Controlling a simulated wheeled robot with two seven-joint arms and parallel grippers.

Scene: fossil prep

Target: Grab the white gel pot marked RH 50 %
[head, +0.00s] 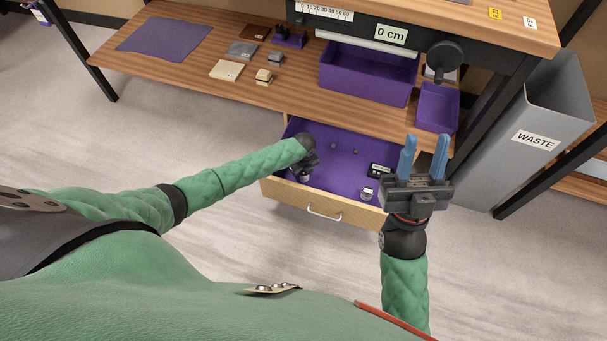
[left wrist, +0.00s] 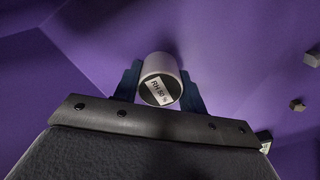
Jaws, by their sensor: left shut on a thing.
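The white gel pot (left wrist: 158,66) marked RH 50 % shows in the left wrist view, with its label on a dark end face. My left gripper (left wrist: 160,88) is shut on it, one blue finger on each side. In the head view my left gripper (head: 305,172) is down inside the open purple-lined drawer (head: 335,165), at its left end; its fingers and the pot are hidden there. My right gripper (head: 424,158) is empty, its two blue fingers pointing up and apart, in front of the drawer's right end.
A small pale labelled pot (head: 367,193) and a dark device (head: 380,170) are at the drawer's right. Two small grey bits lie in the drawer. Above is a wooden shelf (head: 190,62) with a purple bin (head: 367,85). A grey waste bin (head: 520,150) stands at right.

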